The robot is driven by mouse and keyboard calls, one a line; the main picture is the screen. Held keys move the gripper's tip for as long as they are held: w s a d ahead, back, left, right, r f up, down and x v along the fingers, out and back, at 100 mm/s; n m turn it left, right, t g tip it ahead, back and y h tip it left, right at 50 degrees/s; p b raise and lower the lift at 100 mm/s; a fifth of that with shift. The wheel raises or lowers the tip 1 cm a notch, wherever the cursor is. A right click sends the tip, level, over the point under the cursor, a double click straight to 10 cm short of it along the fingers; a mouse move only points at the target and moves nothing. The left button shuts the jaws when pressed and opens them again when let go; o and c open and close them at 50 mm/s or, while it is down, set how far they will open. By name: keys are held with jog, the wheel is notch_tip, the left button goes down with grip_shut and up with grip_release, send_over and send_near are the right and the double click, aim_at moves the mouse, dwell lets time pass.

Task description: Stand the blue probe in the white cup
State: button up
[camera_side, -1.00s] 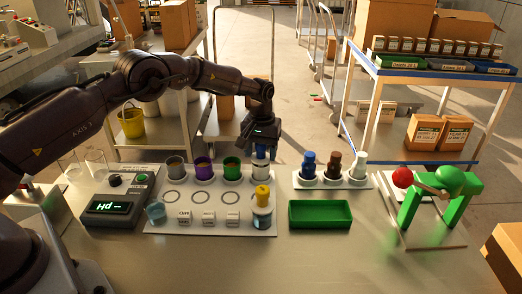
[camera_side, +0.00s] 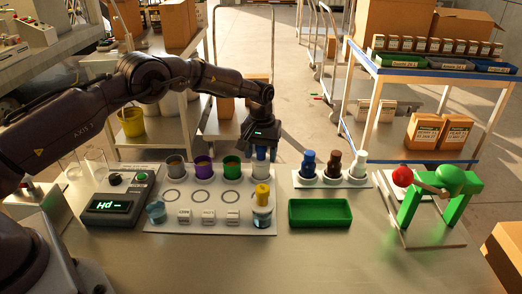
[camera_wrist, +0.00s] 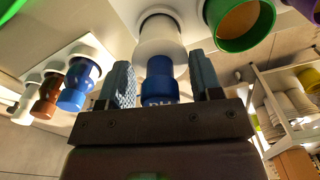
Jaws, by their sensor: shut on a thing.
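The blue probe (camera_wrist: 158,80) is held between the two fingers of my gripper (camera_wrist: 162,76) in the wrist view, with part of a "pH" label showing. In the side view my gripper (camera_side: 261,143) is directly above the white cup (camera_side: 261,171), at the right end of the back row of cups. A blue part of the probe (camera_side: 261,154) shows between gripper and cup, and it looks upright. In the wrist view the probe lines up with the white cup (camera_wrist: 160,38). Its lower end is hidden, so I cannot tell how deep it sits.
Green (camera_side: 231,168), purple (camera_side: 204,168) and grey (camera_side: 174,167) cups stand left of the white one. A yellow-topped bottle (camera_side: 262,196) stands in front. A rack right holds blue (camera_side: 309,161), brown (camera_side: 333,164) and white (camera_side: 359,164) pieces behind an empty green tray (camera_side: 320,213).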

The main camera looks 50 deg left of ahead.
jog(key=shift+f, duration=0.2)
jog(key=o, duration=0.7)
jog(key=shift+c, duration=0.2)
jog(key=shift+r, duration=5.55)
notch_tip(320, 180, up, 9)
